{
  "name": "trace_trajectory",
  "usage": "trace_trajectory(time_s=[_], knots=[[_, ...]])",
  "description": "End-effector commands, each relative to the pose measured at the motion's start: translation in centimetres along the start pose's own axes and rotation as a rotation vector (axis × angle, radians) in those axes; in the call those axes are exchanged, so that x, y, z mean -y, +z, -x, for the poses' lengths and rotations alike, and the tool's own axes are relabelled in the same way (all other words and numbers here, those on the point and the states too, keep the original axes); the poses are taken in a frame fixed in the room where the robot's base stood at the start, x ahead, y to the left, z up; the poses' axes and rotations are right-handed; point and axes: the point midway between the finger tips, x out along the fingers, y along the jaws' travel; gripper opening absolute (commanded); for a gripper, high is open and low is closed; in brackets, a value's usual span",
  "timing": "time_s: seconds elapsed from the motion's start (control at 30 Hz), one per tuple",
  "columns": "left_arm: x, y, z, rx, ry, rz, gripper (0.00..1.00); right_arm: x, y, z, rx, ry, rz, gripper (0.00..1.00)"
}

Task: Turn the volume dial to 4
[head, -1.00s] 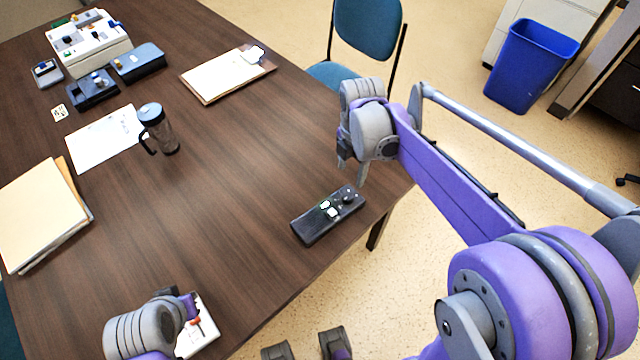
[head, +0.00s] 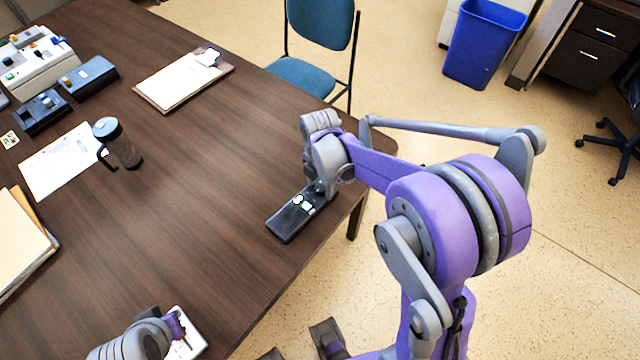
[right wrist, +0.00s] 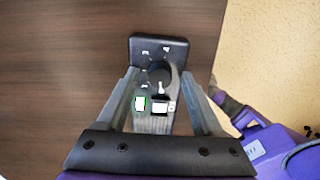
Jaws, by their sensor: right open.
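The black control box (head: 290,221) lies near the table's right edge. In the right wrist view its round black volume dial (right wrist: 158,72) sits toward the box's far end, ringed by small white marks too small to read. A white pointer mark shows on the near side of the dial. My right gripper (right wrist: 159,76) is open, its fingers on either side of the dial with gaps. In the head view my right gripper (head: 322,187) hides the dial. My left gripper (head: 178,326) is at the bottom left, over a white object; its jaws are unclear.
A green-lit switch (right wrist: 140,103) and a white-and-black switch (right wrist: 160,106) sit just below the dial. The middle of the table is clear.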

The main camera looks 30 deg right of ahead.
Motion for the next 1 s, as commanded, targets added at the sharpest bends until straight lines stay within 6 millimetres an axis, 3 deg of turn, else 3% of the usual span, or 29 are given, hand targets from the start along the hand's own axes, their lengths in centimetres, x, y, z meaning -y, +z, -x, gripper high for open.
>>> trace_trajectory(time_s=[0.1,0.4,0.5,1.0], knots=[[0.0,-0.01,0.01,0.0,0.0,0.0,0.0,0.0,0.0,0.03,0.0,0.0,0.0,0.68],[0.0,-0.01,0.01,0.0,0.0,0.0,0.0,0.0,0.01,0.05,0.0,0.0,0.0,0.14],[0.0,-0.01,0.01,0.0,0.0,0.0,0.0,0.0,0.01,0.05,0.0,0.0,0.0,0.0],[0.0,0.17,-0.24,0.001,0.0,0.0,0.0,0.0,0.01,0.03,0.0,0.0,-0.094,0.0]])
